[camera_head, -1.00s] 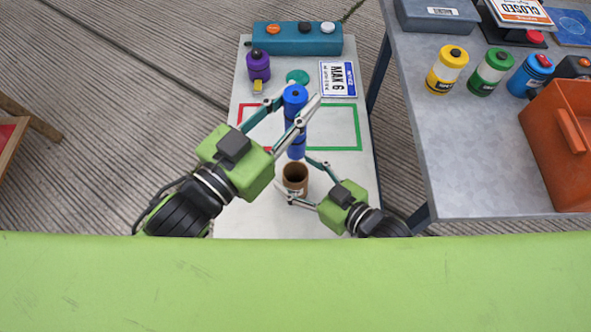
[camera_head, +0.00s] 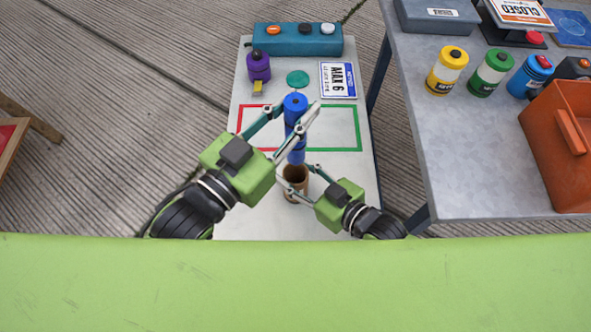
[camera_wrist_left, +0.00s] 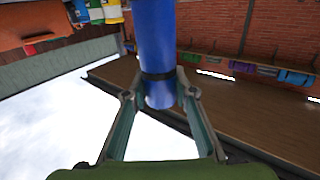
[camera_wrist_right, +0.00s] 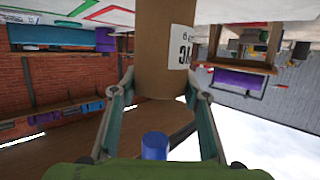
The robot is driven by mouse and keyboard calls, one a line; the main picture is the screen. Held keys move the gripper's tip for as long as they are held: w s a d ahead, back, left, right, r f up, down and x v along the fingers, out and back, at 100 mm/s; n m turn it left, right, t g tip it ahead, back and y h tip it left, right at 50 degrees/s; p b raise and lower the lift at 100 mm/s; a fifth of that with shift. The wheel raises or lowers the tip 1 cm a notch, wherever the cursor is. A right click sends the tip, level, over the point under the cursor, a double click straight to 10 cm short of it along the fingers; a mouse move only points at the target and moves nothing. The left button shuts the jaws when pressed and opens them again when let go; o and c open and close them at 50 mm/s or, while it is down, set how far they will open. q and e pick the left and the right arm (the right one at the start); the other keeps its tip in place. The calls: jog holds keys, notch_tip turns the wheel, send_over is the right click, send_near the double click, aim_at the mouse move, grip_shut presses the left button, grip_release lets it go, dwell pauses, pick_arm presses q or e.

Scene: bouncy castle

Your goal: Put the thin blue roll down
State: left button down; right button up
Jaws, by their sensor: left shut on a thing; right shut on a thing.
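The thin blue roll (camera_head: 295,104) is upright in my left gripper (camera_head: 291,122), which is shut on it; the left wrist view shows the roll (camera_wrist_left: 157,45) between the fingers. My right gripper (camera_head: 297,181) is shut on a brown cardboard tube (camera_head: 296,188) with a white label; the tube (camera_wrist_right: 165,45) also shows in the right wrist view. In the head view the roll's lower end overlaps the tube's open top. In the right wrist view the roll's end (camera_wrist_right: 154,146) shows apart from the tube, with a gap.
The pale table (camera_head: 250,222) has red and green outlined areas (camera_head: 340,150). A grey table (camera_head: 450,150) stands right.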

pick_arm(q)
notch_tip(320, 180, down, 18)
jog(key=shift+f, duration=0.1)
dwell(0.4)
jog(key=c, duration=1.7)
grip_release()
jog(key=shift+f, duration=0.1)
send_near(295, 163)
jog(key=f, duration=0.1)
jog(key=a+f, duration=0.1)
jog(key=f, duration=0.1)
jog(key=shift+w+a+f, duration=0.1)
jog(key=shift+w+f, duration=0.05)
jog(key=shift+f, duration=0.1)
